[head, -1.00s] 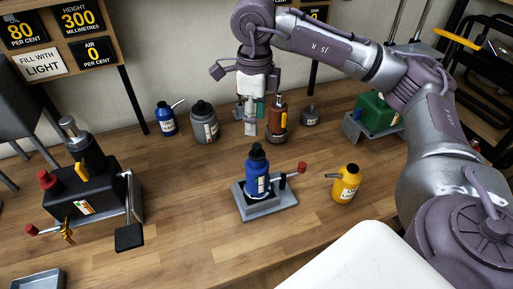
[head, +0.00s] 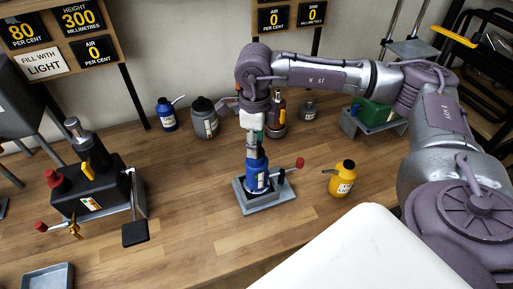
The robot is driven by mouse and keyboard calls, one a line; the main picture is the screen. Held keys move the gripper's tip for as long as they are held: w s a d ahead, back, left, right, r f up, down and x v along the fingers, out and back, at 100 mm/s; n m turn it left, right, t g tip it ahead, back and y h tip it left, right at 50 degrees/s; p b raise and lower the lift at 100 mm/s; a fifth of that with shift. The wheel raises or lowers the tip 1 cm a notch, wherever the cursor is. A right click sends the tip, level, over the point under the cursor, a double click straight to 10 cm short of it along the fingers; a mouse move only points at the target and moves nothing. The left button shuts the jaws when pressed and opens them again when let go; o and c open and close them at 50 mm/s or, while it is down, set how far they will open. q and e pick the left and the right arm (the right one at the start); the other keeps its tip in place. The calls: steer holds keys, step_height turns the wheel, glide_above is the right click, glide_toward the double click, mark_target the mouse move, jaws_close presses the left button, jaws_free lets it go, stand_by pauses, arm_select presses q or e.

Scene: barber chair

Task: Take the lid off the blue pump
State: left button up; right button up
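The blue pump (head: 257,178) is a blue bottle with a white label. It stands upright in a grey stand (head: 272,201) with a red-knobbed lever, mid-bench. My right gripper (head: 252,148) points down at the top of the pump from above. The gripper hides the pump's black lid, so I cannot tell whether its fingers are closed on the lid or only around or above it. My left gripper is not in view.
A yellow can (head: 342,180) stands right of the pump. Behind are a small blue can (head: 166,115), a grey can (head: 204,118), a brown bottle (head: 276,112) and a green device (head: 375,113). A black machine (head: 95,187) stands left.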

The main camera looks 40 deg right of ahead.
jaws_close()
steer(key=shift+r, duration=0.15)
